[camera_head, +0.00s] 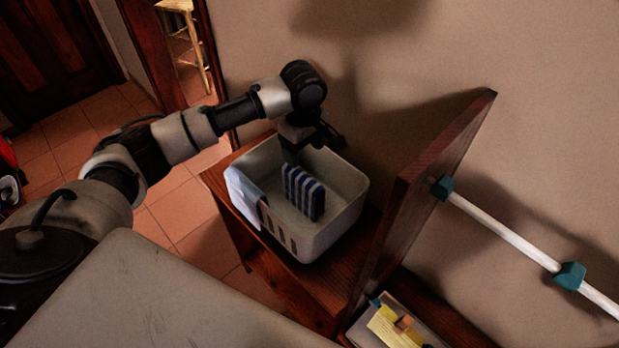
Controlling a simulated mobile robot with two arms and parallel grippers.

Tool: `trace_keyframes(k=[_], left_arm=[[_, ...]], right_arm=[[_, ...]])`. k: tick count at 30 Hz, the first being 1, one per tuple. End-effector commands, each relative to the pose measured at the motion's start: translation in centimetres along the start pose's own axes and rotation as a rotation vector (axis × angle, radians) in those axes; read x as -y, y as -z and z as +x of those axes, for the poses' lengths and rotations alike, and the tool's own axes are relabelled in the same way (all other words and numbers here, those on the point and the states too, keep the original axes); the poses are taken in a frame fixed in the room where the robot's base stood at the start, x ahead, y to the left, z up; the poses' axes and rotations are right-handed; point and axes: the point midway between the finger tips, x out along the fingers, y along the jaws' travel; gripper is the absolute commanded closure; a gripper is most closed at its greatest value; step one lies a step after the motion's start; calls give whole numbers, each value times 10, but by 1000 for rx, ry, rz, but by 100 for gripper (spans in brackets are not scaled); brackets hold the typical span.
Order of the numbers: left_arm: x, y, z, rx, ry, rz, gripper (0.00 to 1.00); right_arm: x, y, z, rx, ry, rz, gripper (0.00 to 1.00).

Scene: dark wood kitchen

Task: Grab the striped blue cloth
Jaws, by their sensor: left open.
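The striped blue cloth (304,193) stands upright inside a white basket (345,207), with dark and light blue vertical stripes. The basket sits on a dark wood surface (355,262) against the wall. My left gripper (292,155) points down at the back left of the basket, just behind and above the cloth. It is open, and its fingertips are partly hidden by the basket and the cloth. I cannot tell whether it touches the cloth. My right gripper is not in view.
A light blue cloth (243,188) hangs over the basket's left rim. A tall wooden panel (437,165) rises right of the basket, with a white pole (510,233) in teal holders beyond it. A tray with a yellow item (391,328) lies lower right.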

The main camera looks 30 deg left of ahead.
Motion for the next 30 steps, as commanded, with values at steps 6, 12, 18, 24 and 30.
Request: trace_keyframes(k=[6, 12, 18, 24, 30], left_arm=[[1, 0, 35, 1, 4, -1, 32], [1, 0, 51, 0, 1, -1, 32], [3, 0, 77, 0, 3, -1, 32], [3, 0, 99, 0, 1, 0, 32], [3, 0, 101, 0, 0, 1, 32]], right_arm=[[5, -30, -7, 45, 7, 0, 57], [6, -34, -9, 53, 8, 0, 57], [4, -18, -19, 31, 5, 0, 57], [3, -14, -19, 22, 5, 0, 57], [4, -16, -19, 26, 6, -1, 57]])
